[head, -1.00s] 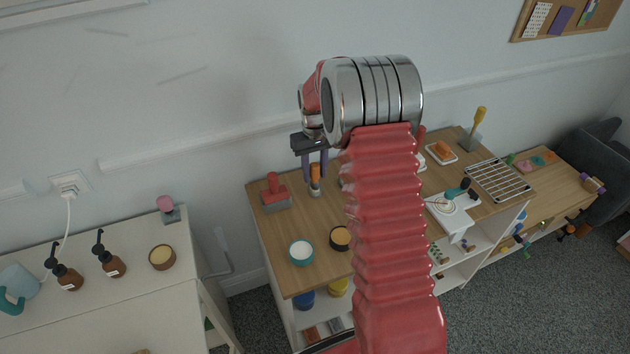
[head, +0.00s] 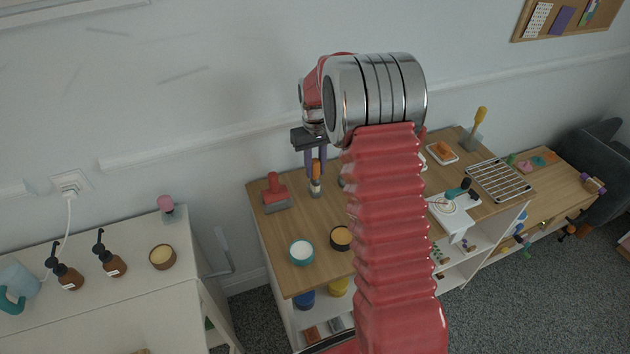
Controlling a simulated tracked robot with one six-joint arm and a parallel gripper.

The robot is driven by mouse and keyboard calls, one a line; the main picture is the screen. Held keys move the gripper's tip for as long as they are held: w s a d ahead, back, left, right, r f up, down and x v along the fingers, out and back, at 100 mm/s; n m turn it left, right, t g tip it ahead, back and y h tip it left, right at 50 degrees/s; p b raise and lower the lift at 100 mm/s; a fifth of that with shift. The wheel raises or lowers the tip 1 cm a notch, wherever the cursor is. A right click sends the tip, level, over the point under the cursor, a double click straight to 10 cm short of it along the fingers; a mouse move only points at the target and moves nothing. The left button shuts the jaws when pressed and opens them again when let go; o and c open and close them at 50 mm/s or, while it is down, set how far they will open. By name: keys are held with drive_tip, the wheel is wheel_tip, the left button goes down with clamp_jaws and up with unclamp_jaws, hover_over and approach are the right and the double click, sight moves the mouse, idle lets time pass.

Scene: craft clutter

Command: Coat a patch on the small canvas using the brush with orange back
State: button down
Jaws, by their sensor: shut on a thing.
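My gripper (head: 316,166), with purple fingers, points down over the back left of the wooden bench top (head: 285,225). It is shut on the upper end of a small upright brush (head: 316,188) with an orange upper part and a pale band lower down. I cannot tell whether the brush touches the bench top. I cannot make out the small canvas for certain; my red arm covers the middle of the bench.
A red-handled tool (head: 275,192) stands left of the brush. A teal bowl (head: 301,252) and a dark bowl (head: 340,237) sit in front. A metal rack (head: 499,179), an orange block on a white tray (head: 441,152) and a teal-handled tool (head: 458,190) lie to the right.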

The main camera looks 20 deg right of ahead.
sight(315, 161)
drive_tip(key=shift+r, duration=2.2)
